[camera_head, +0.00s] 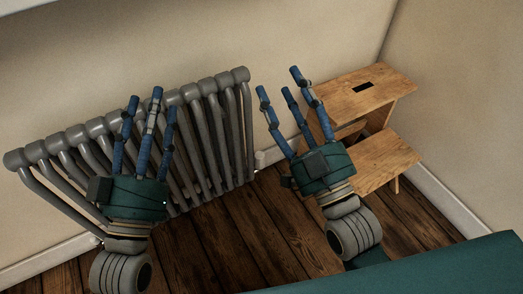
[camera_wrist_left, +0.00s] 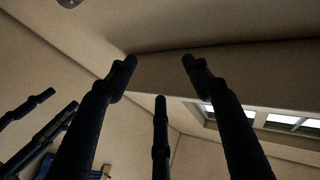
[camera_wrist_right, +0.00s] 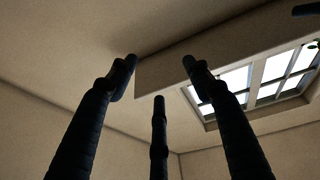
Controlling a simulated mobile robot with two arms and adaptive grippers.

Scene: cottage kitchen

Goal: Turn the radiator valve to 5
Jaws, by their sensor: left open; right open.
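The grey column radiator (camera_head: 205,118) stands along the wall in the head view. A small white piece that looks like the radiator valve (camera_head: 260,159) is low at its right end, close to the floor. Its numbers cannot be read. My left gripper (camera_head: 150,99) is open and empty, fingers pointing up, in front of the radiator's middle in the picture. My right gripper (camera_head: 280,84) is open and empty, fingers up, to the right of the radiator and just right of the white piece. Neither gripper visibly holds anything.
A wooden step stool (camera_head: 375,95) stands to the right, partly behind my right gripper. The dark plank floor (camera_head: 215,240) is bare between my arms. A teal surface (camera_head: 440,270) fills the lower right. A skylight window (camera_wrist_right: 265,80) shows in the right wrist view.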

